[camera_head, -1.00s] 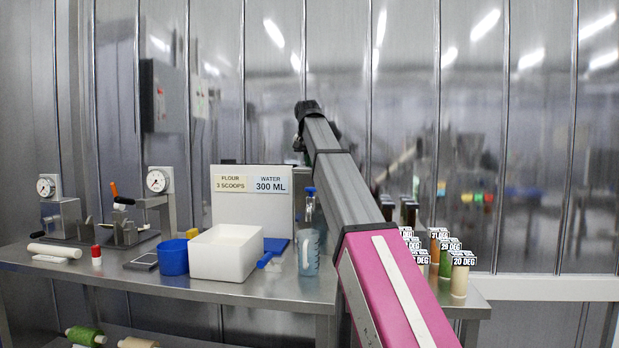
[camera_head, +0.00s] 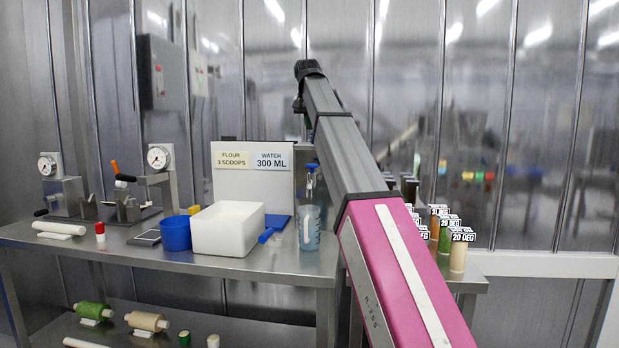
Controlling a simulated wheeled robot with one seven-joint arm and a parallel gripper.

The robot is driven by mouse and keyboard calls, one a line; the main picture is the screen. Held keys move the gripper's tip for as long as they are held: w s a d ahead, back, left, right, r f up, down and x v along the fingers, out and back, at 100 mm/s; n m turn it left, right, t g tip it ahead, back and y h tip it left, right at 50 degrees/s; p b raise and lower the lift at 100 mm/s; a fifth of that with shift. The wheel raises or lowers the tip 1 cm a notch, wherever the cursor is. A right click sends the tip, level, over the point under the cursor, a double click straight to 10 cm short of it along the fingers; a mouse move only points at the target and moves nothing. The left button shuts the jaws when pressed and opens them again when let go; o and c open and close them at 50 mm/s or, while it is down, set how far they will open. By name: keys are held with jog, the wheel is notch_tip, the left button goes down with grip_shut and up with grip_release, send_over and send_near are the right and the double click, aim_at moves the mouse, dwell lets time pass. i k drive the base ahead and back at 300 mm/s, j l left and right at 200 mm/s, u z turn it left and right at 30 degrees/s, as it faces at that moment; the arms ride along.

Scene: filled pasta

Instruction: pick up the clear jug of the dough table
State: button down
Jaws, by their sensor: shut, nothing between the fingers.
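The clear jug (camera_head: 309,230), bluish with pale markings on its side, stands upright near the right end of the steel dough table (camera_head: 260,268). A blue-topped tap or dispenser (camera_head: 311,168) is directly above it. My arm reaches up from the bottom right and passes just right of the jug, ending in a black joint above and behind it in the picture. I cannot make out my gripper's fingers; nothing shows touching the jug.
Left of the jug are a blue scoop (camera_head: 272,229), a white bin (camera_head: 228,236) and a blue cup (camera_head: 175,233). A flour and water sign (camera_head: 252,180) stands behind. Labelled cylinders (camera_head: 458,250) stand right of my arm. Rolls (camera_head: 148,321) lie on the lower shelf.

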aim_at(308, 215)
jog(key=k, duration=1)
